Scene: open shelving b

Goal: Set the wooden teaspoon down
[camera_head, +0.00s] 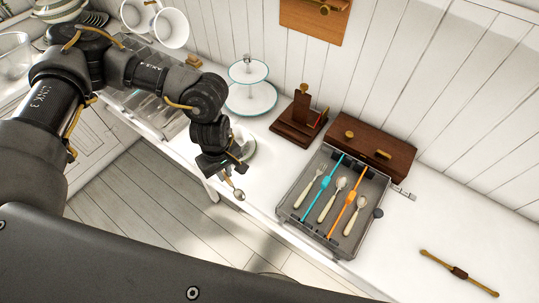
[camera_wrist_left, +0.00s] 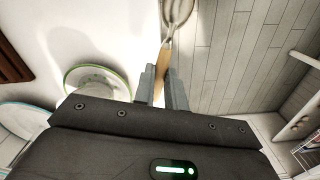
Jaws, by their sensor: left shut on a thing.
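The wooden teaspoon (camera_head: 238,193) has a wooden handle and a metal bowl. My left gripper (camera_head: 224,174) is shut on its handle, with the bowl pointing down and toward the front in the head view. In the left wrist view the handle (camera_wrist_left: 163,58) runs up from between the fingers (camera_wrist_left: 162,88), and the bowl is partly cut off at the top. The spoon shows against the counter's front edge and the floor; its height above the counter is hard to tell. My right gripper is not in view.
A grey cutlery tray (camera_head: 283,204) holds a fork and spoons between teal and orange dividers. A green-rimmed dish (camera_wrist_left: 70,77) is beside my left gripper. A tiered stand (camera_head: 250,97), wooden holder (camera_head: 299,121) and dark wooden box (camera_head: 372,150) stand behind.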

